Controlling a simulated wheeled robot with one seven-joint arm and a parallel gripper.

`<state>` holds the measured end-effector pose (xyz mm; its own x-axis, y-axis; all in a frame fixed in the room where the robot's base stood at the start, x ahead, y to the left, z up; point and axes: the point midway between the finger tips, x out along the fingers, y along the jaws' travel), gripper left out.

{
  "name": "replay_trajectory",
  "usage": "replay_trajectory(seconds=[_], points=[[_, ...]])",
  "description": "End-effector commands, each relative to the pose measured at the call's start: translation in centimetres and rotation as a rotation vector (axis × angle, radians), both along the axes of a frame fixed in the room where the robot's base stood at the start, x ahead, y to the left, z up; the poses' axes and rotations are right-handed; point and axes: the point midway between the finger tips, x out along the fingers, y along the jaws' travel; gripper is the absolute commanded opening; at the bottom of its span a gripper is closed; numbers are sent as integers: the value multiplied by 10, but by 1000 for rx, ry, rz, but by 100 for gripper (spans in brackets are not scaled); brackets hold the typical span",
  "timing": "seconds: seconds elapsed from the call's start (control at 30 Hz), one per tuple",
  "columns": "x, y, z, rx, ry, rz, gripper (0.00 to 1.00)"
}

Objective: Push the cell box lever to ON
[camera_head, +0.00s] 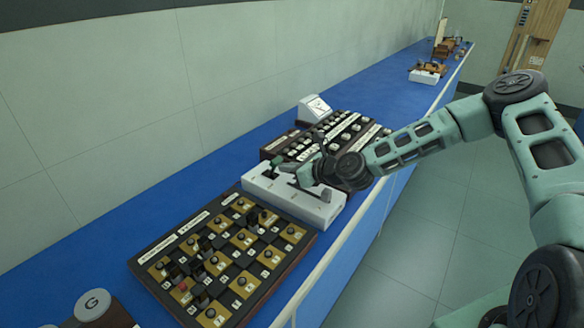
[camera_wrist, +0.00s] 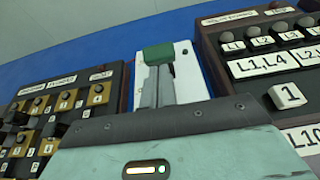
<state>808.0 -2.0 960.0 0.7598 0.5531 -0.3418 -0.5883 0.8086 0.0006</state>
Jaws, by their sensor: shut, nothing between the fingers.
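The white cell box (camera_head: 272,191) stands on the blue bench between two dark panels. Its white top also shows in the wrist view (camera_wrist: 186,62). The lever has a green handle (camera_wrist: 158,54) near the top centre of the wrist view; it shows small in the head view (camera_head: 277,160). My gripper (camera_head: 297,172) is over the cell box, shut and empty. In the wrist view its grey fingers (camera_wrist: 155,80) reach up to just below the green handle. I cannot tell whether they touch it. The ON marking cannot be read.
A dark panel with brass plates and knobs (camera_head: 225,255) lies in front of the box, at lower left. A dark panel with several labelled knobs (camera_head: 345,133) and a white meter (camera_head: 314,108) stand behind. The bench edge is at right.

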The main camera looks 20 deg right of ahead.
Motion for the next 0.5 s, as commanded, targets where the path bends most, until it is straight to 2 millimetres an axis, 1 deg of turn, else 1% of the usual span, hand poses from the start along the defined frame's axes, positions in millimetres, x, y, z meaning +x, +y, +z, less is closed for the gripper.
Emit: replay_trajectory(seconds=[0.27,0.4,0.5], points=[[0,0,2,-6,5,1,0],[2,2,7,-25,31,1,0],[2,2,7,-37,48,2,0]])
